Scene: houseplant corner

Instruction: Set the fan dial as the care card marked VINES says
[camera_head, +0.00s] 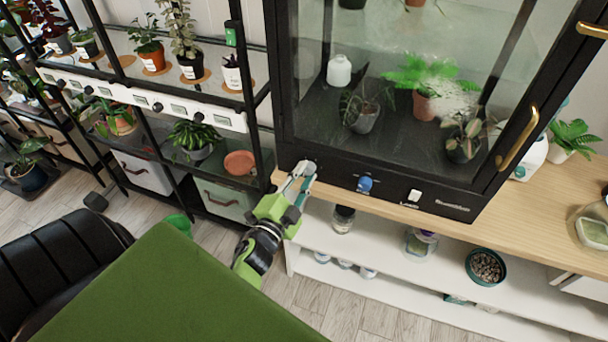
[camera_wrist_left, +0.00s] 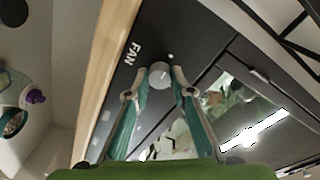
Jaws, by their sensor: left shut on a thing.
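The fan dial (camera_wrist_left: 159,73) is a round light grey knob on the dark front panel of the glass plant cabinet (camera_head: 385,172). The word FAN (camera_wrist_left: 132,53) is printed next to it in the left wrist view. My left gripper (camera_head: 304,171) is at the left end of this panel, its teal-lined fingers closed on the dial from both sides. In the head view the fingers mostly hide the dial. The dial's setting is too small to read. No card marked VINES can be made out in either view. My right gripper is not in view.
A blue knob (camera_head: 365,184) and a white switch (camera_head: 414,196) sit further right on the panel. The cabinet stands on a wooden top (camera_head: 543,215) over white shelves. A black rack (camera_head: 258,92) with potted plants stands left. A dark green surface (camera_head: 165,295) fills the lower left.

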